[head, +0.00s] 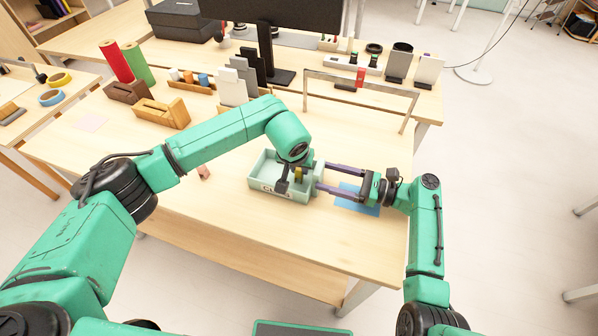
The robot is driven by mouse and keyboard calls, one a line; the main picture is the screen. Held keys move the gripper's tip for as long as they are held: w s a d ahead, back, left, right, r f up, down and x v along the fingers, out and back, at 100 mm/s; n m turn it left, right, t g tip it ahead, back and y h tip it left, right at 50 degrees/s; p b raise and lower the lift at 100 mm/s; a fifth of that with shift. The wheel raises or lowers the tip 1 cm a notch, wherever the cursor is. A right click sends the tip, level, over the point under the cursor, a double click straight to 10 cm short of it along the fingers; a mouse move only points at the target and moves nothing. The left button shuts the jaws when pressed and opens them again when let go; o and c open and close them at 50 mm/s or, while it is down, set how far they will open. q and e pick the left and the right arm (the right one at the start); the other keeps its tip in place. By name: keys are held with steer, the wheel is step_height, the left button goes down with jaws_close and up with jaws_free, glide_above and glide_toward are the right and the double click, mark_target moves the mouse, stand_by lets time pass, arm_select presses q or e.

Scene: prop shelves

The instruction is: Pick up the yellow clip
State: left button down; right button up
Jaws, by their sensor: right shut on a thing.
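A small yellow thing (299,174), likely the yellow clip, shows at the pale green tray (263,190), partly hidden by my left gripper. My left gripper (290,182) points down over the tray, right by the yellow thing. Its fingers are too small and covered to tell whether they hold it. My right gripper (318,178) reaches in from the right with two long fingers. It is shut at the right end of the tray, seemingly on the tray's end wall. The contact is partly hidden.
A blue mat (357,199) lies under my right gripper. Behind stand a low metal frame (360,84), a monitor (275,20), grey upright panels (233,88) and wooden blocks (162,113). A small pinkish piece (204,173) lies left of the tray. The front left tabletop is clear.

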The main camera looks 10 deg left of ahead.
arm_select(q)
step_height(320, 180, up, 10)
steer(key=shift+r, duration=0.1)
stand_by(0.4)
arm_select(e)
steer(key=o, duration=1.2)
arm_select(q)
steer(key=shift+r, duration=0.3)
